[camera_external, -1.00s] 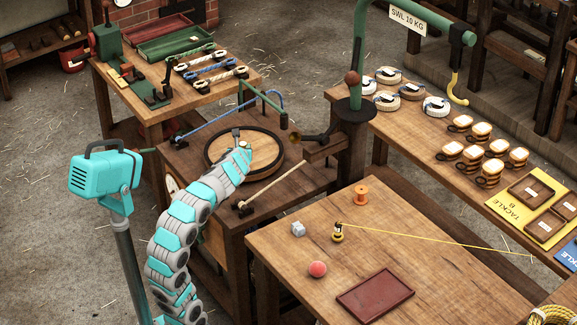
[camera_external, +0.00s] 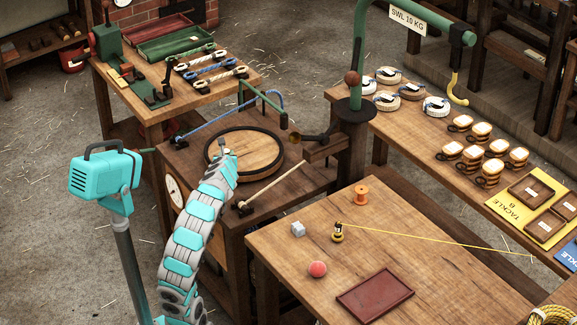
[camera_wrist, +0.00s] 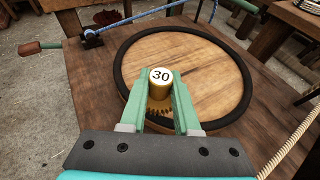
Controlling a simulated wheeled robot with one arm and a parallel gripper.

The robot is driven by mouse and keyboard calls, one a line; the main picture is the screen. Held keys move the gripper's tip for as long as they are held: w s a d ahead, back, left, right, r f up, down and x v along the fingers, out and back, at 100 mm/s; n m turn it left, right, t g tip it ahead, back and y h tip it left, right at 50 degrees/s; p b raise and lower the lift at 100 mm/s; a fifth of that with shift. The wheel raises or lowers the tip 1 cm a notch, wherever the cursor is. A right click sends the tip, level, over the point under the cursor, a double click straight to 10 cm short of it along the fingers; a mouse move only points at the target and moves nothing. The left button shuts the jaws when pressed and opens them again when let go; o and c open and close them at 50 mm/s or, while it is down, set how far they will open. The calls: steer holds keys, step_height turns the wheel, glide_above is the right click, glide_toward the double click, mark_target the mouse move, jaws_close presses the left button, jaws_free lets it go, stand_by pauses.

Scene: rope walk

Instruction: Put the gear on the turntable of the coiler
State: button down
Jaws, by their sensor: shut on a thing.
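The coiler's turntable (camera_external: 258,150) is a round wooden disc with a black rim. It fills the middle of the wrist view (camera_wrist: 205,65). My gripper (camera_wrist: 161,100) has green fingers closed on the gear (camera_wrist: 160,82), a brass piece with a white top marked 30 and teeth at its lower end. The gear is over the near left part of the disc; whether it touches the disc I cannot tell. In the external view my gripper (camera_external: 226,152) is at the disc's left edge, and the gear is too small to make out.
A blue rope (camera_external: 215,118) runs behind the disc, and a pale rod (camera_external: 275,185) sticks out at its front right. A post (camera_external: 355,75) stands to the right.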

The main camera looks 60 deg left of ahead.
glide_above(241, 148)
steer(key=s, duration=0.1)
steer(key=shift+s+d+f, duration=0.2)
steer(key=shift+d+f, duration=0.25)
steer(key=shift+f, duration=0.3)
steer(key=shift+w+a, duration=0.55)
steer(key=shift+w, duration=0.15)
steer(key=shift+s+f+b, duration=0.1)
steer(key=shift+f+b, duration=0.4)
steer(key=shift+f, duration=1.25)
steer(key=c, duration=0.6)
jaws_free()
steer(key=shift+f, duration=0.1)
steer(key=shift+c, duration=0.2)
steer(key=shift+s+d+r, duration=0.2)
steer(key=shift+d+r, duration=0.2)
steer(key=shift+d, duration=0.1)
steer(key=v, duration=1.1)
steer(key=shift+p, duration=0.35)
